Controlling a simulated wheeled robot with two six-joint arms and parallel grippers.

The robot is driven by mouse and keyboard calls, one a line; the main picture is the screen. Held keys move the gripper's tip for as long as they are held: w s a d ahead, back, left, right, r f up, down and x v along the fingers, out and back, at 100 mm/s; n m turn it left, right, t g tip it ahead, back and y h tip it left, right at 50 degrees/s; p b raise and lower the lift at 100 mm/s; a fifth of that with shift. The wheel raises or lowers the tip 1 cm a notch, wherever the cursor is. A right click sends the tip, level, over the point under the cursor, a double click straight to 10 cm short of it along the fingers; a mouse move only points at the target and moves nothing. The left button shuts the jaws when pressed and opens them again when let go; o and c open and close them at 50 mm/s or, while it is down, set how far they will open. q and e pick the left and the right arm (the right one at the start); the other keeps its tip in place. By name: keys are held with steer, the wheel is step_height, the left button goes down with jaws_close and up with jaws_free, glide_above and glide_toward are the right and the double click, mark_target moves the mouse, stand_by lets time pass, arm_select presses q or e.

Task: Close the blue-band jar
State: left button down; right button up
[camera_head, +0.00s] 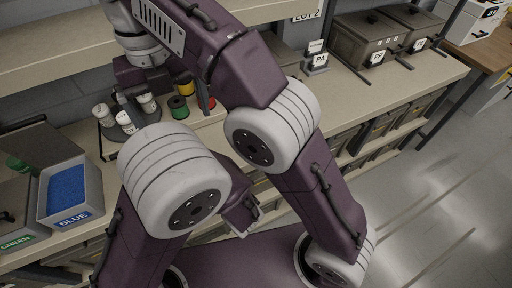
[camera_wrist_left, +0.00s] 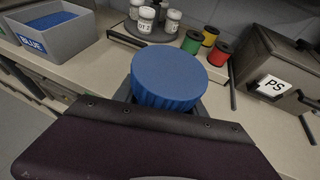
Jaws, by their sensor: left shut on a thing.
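A round blue lid with a ribbed edge (camera_wrist_left: 168,75) is large in the left wrist view. My left gripper (camera_wrist_left: 165,105) is shut on it; its fingers are mostly hidden under the lid. I cannot tell whether a jar is beneath it. In the head view the lid and left fingertips are hidden behind my arms. White jars (camera_wrist_left: 146,20) stand on a round dark carousel (camera_wrist_left: 143,36); they also show in the head view (camera_head: 126,121). No blue band is readable on them. My right gripper (camera_head: 135,92) is above the carousel in the head view; its opening is unclear.
A grey bin of blue pellets labelled BLUE (camera_head: 98,197) is left on the bench. Green (camera_head: 178,108), yellow (camera_head: 185,85) and red spools stand right of the carousel. A grey box labelled PS (camera_head: 363,42) is further right. Bench between spools and boxes is partly clear.

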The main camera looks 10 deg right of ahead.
arm_select(q)
steer(key=shift+a, duration=0.1)
steer(key=shift+w, duration=0.1)
arm_select(e)
steer(key=w+d+f+m, duration=0.3)
steer(key=d+f+m, duration=0.35)
steer(key=m, duration=0.25)
steer(key=w+d+f+m, duration=0.3)
steer(key=d+f+m, duration=0.2)
steer(key=f+m, duration=0.3)
steer(key=s+d+f+m+t, duration=0.1)
steer(key=s+d+f+m, duration=1)
steer(key=m, duration=1.1)
step_height(320, 180, down, 3)
steer(key=shift+d+r, duration=0.15)
steer(key=shift+d, duration=1)
steer(key=shift+s, duration=0.1)
